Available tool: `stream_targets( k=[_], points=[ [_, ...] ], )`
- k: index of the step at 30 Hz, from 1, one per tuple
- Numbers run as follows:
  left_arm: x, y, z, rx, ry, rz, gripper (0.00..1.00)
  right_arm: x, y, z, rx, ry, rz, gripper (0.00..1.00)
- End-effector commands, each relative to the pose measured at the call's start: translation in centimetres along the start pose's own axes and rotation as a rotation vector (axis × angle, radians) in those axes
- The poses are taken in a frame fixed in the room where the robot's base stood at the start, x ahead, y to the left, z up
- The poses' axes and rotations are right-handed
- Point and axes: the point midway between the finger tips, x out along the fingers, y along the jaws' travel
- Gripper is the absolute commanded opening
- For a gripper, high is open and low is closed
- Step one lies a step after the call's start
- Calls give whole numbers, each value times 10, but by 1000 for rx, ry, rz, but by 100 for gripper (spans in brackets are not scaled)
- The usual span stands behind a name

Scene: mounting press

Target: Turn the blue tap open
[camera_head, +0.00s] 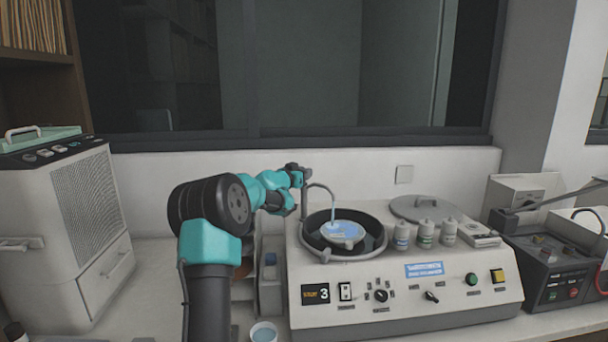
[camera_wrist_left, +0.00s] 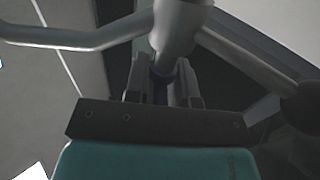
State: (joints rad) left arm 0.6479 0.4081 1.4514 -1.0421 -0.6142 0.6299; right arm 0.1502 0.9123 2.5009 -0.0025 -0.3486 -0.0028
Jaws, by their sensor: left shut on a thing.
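My left gripper (camera_head: 298,178) is at the back left of the machine's round bowl, beside the curved metal spout (camera_head: 318,187). In the left wrist view its fingers (camera_wrist_left: 165,88) are shut around the lower end of a grey post (camera_wrist_left: 178,30). A dark blue bit of the tap (camera_wrist_left: 163,66) shows between the fingers; the rest of the tap is hidden. A pale blue streak (camera_head: 333,211) runs from the spout's end down to the blue-topped disc (camera_head: 341,232) in the bowl. My right gripper is not in view.
The machine (camera_head: 400,272) has a lit display showing 3, knobs and buttons. Several small bottles (camera_head: 425,234) and a round lid (camera_head: 420,208) sit on it. A cup of bluish liquid (camera_head: 264,333) stands in front. A grey cabinet (camera_head: 65,230) is left, another device (camera_head: 550,265) right.

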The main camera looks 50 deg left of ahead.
Motion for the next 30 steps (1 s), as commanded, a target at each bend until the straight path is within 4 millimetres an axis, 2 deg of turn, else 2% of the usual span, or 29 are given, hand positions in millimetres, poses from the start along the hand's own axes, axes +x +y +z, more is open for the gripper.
stream_targets(
  k=[30],
  points=[
    [0,1,0,-2,0,-354,0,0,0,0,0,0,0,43]
  ],
)
